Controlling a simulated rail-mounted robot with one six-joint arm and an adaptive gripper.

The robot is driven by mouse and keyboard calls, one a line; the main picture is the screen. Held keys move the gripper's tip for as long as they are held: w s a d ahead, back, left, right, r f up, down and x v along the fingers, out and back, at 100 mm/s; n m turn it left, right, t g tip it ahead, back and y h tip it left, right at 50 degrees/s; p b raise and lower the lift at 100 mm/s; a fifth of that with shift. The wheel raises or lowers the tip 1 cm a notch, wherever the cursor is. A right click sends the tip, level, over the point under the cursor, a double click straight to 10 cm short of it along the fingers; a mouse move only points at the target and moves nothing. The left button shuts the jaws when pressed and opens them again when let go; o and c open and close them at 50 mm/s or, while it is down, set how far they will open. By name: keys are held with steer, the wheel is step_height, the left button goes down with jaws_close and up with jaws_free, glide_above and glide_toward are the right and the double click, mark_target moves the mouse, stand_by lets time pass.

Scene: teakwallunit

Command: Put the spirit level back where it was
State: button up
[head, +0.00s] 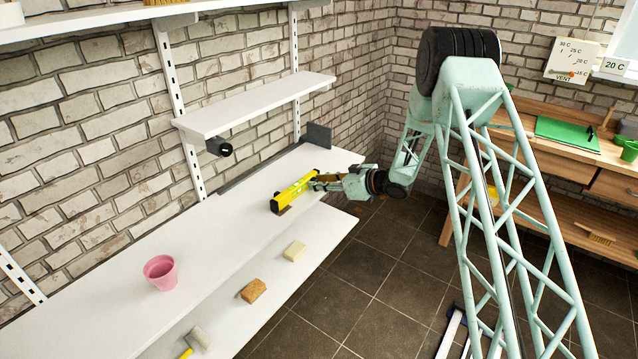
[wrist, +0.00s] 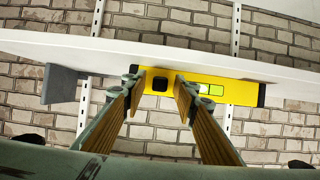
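The yellow spirit level (head: 291,194) with black end caps is on the long white lower shelf (head: 215,232), near its right part. In the wrist view the level (wrist: 232,90) runs left to right, with a green vial window and a dark square patch on its face. My gripper (head: 316,184) reaches in from the right at the level's far part. In the wrist view its two fingers (wrist: 160,86) are spread apart, with the dark patch showing between the tips. I cannot tell whether the tips touch the level.
A dark grey block (head: 318,135) stands at the shelf's far end. A small white shelf (head: 255,104) hangs above, with a black cylinder (head: 219,147) beneath it. A pink pot (head: 160,272) stands at the left. A lower board holds a sponge (head: 253,291), a pale block (head: 294,250) and a mallet (head: 197,340).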

steer(key=shift+r, duration=0.15)
steer(key=shift+s+d+r, duration=0.1)
steer(key=shift+s+d, duration=0.1)
steer(key=shift+d, duration=0.05)
steer(key=p+v, duration=0.2)
steer(key=v, duration=0.9)
steer(key=shift+s+d, duration=0.1)
stand_by(0.3)
steer(key=shift+r, duration=0.1)
stand_by(0.4)
